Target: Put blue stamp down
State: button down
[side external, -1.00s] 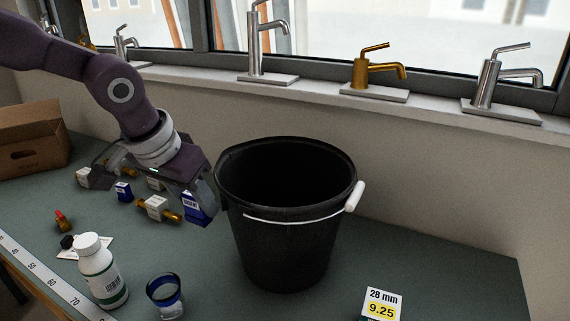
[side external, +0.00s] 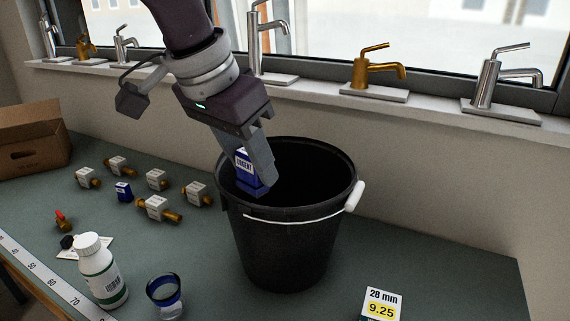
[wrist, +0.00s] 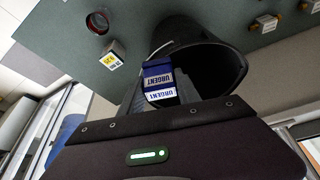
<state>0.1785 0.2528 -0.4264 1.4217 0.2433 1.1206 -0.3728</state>
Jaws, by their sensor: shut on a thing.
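The blue stamp (side external: 246,172), with a white label reading URGENT, is held in my gripper (side external: 258,170). My gripper is shut on it, over the left part of the mouth of a black bucket (side external: 290,240). In the wrist view the stamp (wrist: 158,80) sits between the fingers, with the dark bucket opening (wrist: 208,65) behind it. I cannot tell how far below the rim the stamp's lower end reaches.
Several brass valves with white tags (side external: 157,207) and a small blue box (side external: 123,191) lie left of the bucket. Faucets (side external: 373,72) line the sill.

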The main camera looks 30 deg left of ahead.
jog(key=w+d+m+h, duration=0.15)
jog(key=w+m, duration=0.25)
jog(key=w, duration=0.4)
jog(key=w+f+m+g, duration=0.1)
jog(key=w+f+m, duration=0.1)
jog(key=f, duration=0.8)
jog(key=w+f+m+g+h, duration=0.1)
jog(key=f+m, duration=0.4)
jog(key=f, duration=0.5)
jog(key=w+f+m+g+h, duration=0.1)
jog(key=w+f+m+g, duration=0.1)
jog(key=f, duration=0.8)
jog(key=shift+w+d+f+m, duration=0.25)
jog(key=shift+w+f+m, duration=0.2)
jog(key=shift+m, duration=0.55)
jog(key=c, duration=0.9)
grip_release()
jog(key=shift+o, duration=0.2)
